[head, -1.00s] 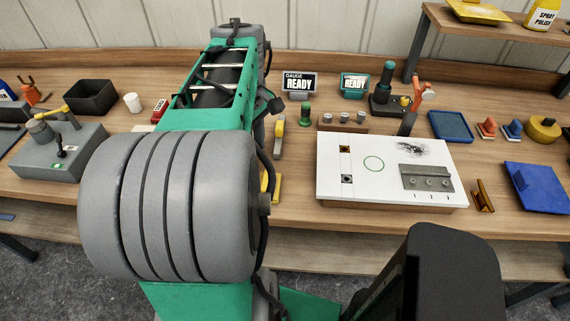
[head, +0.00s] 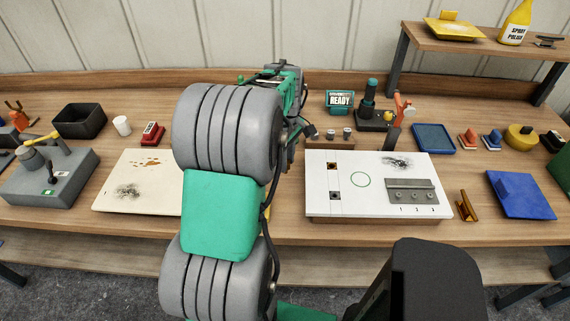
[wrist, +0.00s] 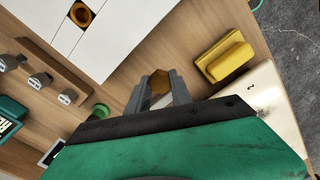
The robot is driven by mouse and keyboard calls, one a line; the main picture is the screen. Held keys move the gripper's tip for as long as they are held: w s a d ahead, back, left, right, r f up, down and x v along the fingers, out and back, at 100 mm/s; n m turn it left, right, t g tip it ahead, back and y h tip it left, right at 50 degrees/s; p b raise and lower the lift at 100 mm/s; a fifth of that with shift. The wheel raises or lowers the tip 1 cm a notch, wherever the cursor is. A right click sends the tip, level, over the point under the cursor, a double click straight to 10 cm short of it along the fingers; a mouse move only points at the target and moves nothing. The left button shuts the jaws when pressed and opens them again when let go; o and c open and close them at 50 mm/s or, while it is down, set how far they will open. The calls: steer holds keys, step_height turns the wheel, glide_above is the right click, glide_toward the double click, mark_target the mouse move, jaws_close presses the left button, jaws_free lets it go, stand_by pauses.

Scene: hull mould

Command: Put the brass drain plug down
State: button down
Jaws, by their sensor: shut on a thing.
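In the wrist view the brass drain plug (wrist: 160,80) shows its brass-coloured end between the two grey fingertips of my gripper (wrist: 159,92). The gripper is shut on it. Bare wooden bench lies behind the plug, beside the white board; how high the plug is above the wood I cannot tell. The fingers and the green wrist housing hide the rest of the plug. In the head view my arm hides the plug and the fingertips. The white board (head: 380,210) has two square inserts at its left side and a green ring; one insert (wrist: 81,14) shows in the wrist view.
A yellow block (wrist: 225,56) lies close to the right of my gripper in the wrist view. A wooden rack (wrist: 50,75) with several grey pegs stands on the left. A stained cream board (head: 125,202) lies left of my arm.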

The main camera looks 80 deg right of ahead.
steer(key=shift+w+d+f, duration=0.1)
steer(key=shift+d+f, duration=0.05)
steer(key=shift+f, duration=0.95)
steer(key=shift+w+d+f, duration=0.1)
steer(key=shift+d+f, duration=0.05)
steer(key=shift+f, duration=0.9)
steer(key=c, duration=1.1)
jaws_free()
steer(key=shift+c, duration=0.2)
steer(key=shift+r, duration=0.1)
